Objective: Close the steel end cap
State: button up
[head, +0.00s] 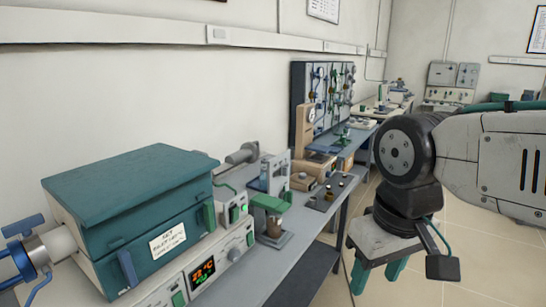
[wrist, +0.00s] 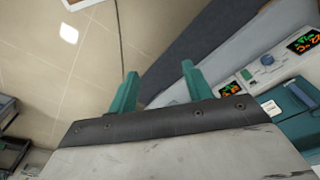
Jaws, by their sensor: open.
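A teal box furnace (head: 130,205) stands on the bench at the left of the head view. A pale tube comes out of its left side and carries a steel collar (head: 36,251) with blue fittings (head: 18,262), cut off by the picture's left edge. This looks like the end cap's place, but I cannot tell the cap's exact position. My gripper (head: 377,277) is open and empty, pointing down in front of the bench, well to the right of the furnace. Its two teal fingers (wrist: 158,82) are apart in the wrist view, with floor and bench edge beyond them.
The bench (head: 270,277) runs back along the wall. Behind the furnace stand a green-and-white device (head: 268,214) and a small balance-like unit. A dark panel with hoses (head: 323,95) stands farther back.

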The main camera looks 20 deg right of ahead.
aim_at(248, 152)
jog(key=k, duration=0.45)
jog(key=z, duration=0.55)
jog(key=i, duration=1.55)
jog(key=u, duration=0.65)
